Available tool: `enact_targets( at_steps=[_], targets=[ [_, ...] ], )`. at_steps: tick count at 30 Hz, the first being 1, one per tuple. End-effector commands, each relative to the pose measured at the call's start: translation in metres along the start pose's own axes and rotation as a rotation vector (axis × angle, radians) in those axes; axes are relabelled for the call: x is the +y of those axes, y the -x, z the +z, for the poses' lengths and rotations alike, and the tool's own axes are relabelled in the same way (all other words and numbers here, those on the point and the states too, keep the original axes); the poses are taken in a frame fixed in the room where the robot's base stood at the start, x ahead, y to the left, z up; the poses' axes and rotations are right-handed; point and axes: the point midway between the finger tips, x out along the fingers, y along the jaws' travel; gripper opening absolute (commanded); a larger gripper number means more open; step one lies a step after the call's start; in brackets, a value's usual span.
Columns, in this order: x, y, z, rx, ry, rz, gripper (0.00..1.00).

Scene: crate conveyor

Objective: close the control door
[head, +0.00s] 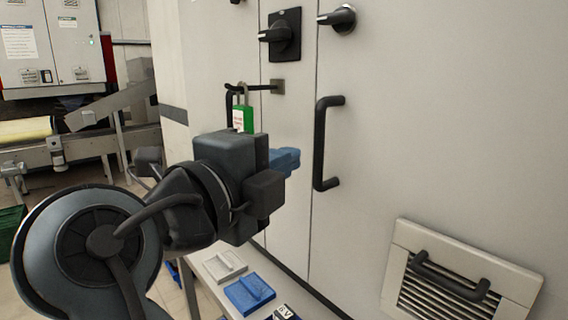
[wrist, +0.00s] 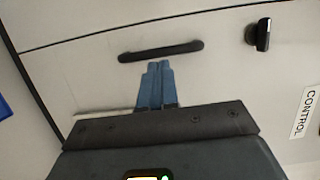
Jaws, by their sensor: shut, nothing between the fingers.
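The control door (head: 430,120) is a large pale cabinet panel with a black vertical bar handle (head: 325,143). A turn knob (head: 338,18) sits near its top. A CONTROL label (wrist: 303,113) shows on the door in the wrist view. In the head view a seam runs along the door's left edge; I cannot tell whether the door stands slightly ajar. My gripper (head: 292,160) is shut and empty, with its blue fingers together just left of the handle. In the wrist view the fingertips (wrist: 160,66) lie just below the handle (wrist: 160,51); contact is unclear.
Left of the seam are a black rotary switch (head: 284,34) and a green padlock (head: 243,119) on a hasp. A slatted vent with a handle (head: 400,245) is at lower right. A low shelf with a blue block (head: 249,293) and a white block (head: 225,265) is below my gripper. A conveyor (head: 80,148) stands at left.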

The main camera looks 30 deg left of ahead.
Motion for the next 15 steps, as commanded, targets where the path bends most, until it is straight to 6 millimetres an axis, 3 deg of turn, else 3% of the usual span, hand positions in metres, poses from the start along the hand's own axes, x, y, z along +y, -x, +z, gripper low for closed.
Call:
enact_targets(
  at_steps=[15],
  targets=[
    [0.002, 0.074, 0.008, -0.002, 0.0, 0.001, 0.0]
  ],
)
